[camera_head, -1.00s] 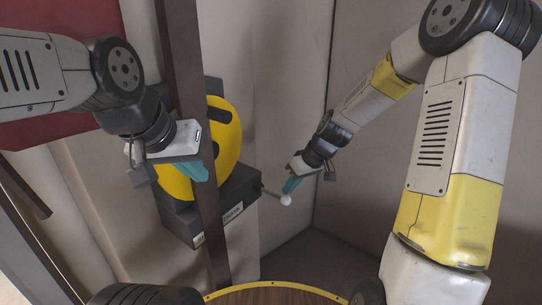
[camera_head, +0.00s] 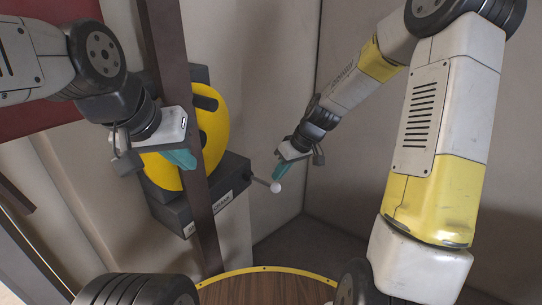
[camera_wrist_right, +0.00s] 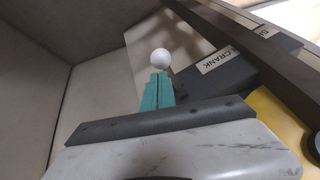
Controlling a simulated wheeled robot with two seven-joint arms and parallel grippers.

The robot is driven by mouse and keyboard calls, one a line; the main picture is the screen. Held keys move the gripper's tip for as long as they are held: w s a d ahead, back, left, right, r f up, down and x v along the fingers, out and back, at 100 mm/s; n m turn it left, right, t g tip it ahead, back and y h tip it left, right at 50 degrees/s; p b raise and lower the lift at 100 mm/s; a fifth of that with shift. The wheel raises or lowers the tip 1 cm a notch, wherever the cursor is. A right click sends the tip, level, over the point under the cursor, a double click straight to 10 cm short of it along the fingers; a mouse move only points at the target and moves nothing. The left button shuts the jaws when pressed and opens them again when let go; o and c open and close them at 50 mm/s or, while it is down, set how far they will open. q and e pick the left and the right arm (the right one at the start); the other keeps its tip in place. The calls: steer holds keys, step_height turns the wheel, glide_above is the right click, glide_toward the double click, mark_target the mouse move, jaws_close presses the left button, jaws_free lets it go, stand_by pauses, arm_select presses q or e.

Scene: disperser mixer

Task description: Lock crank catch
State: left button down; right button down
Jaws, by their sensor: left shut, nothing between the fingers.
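The crank catch is a thin lever with a white ball knob (camera_head: 276,187), sticking out from the right end of a dark box (camera_head: 207,196). The knob also shows in the right wrist view (camera_wrist_right: 160,58), just beyond the fingertips. My right gripper (camera_head: 281,171) has its teal fingers together, a little above the knob, with a small gap seen from the head. In the right wrist view the fingers (camera_wrist_right: 157,88) lie side by side with nothing between them. My left gripper (camera_head: 184,160) is shut and empty, in front of the yellow wheel (camera_head: 213,128).
A dark upright post (camera_head: 172,62) stands in front of the wheel and box. The box bears a label reading CRANK (camera_wrist_right: 220,60). A wooden round top with a yellow rim (camera_head: 262,271) is at the bottom. Pale walls enclose the corner on the right.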

steer(key=d+v, duration=0.1)
steer(key=v, duration=1)
steer(key=shift+d+f, duration=0.15)
steer(key=shift+d, duration=0.15)
steer(key=s+d+r+m+t+h, duration=0.1)
steer(key=s+r, duration=0.4)
steer(key=s, duration=0.5)
steer(key=s+d+r+m+t+h, duration=0.1)
steer(key=s+r+m, duration=0.4)
steer(key=s, duration=0.5)
steer(key=shift+d+r+m+t+h, duration=0.3)
steer(key=shift+d+r+m+t, duration=0.15)
steer(key=shift+d+t, duration=0.35)
steer(key=shift+a, duration=0.1)
